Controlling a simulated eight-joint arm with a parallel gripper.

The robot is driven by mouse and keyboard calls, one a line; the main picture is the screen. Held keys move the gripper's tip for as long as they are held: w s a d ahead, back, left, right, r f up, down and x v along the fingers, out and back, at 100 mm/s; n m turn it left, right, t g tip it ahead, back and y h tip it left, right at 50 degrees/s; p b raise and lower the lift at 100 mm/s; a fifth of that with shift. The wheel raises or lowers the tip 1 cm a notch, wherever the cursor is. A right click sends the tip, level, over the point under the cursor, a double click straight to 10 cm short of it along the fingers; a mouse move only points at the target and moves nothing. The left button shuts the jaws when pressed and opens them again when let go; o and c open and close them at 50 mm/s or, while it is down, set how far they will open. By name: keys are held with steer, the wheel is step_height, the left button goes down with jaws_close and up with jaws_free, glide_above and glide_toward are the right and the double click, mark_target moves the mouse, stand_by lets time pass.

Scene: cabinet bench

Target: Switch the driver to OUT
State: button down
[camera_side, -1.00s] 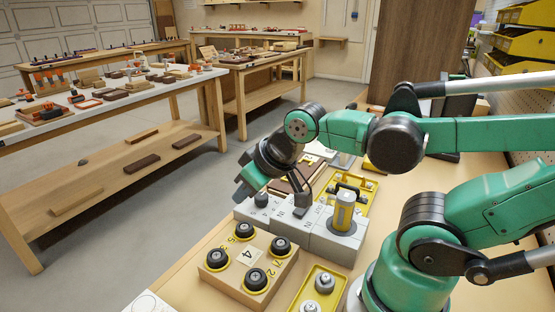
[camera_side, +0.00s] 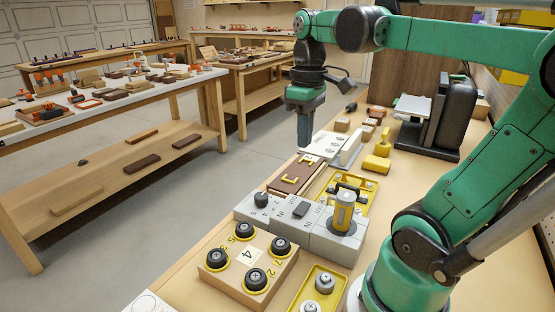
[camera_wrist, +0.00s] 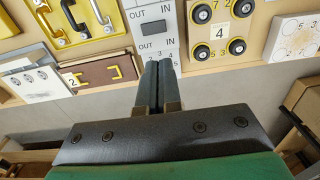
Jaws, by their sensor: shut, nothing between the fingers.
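The driver unit is a row of grey blocks. The left block has a black knob (camera_side: 262,199). In the wrist view the switch (camera_wrist: 154,27) sits between OUT and IN lettering; which side is pressed I cannot tell. My gripper (camera_side: 304,146) is shut and empty, pointing down, above and behind the blocks, clear of them. Its fingers show in the wrist view (camera_wrist: 158,66), and the knob is hidden there.
In front is a wooden box (camera_side: 248,262) with several black knobs around a 4. A brown board (camera_side: 296,174) with yellow handles and a yellow tray (camera_side: 360,188) lie behind the blocks. A white panel (camera_side: 325,146) stands farther back. A black machine (camera_side: 445,115) stands at back right.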

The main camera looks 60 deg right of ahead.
mark_target(299, 211)
step_height(299, 211, down, 14)
steer(key=shift+a, duration=0.15)
stand_by(0.7)
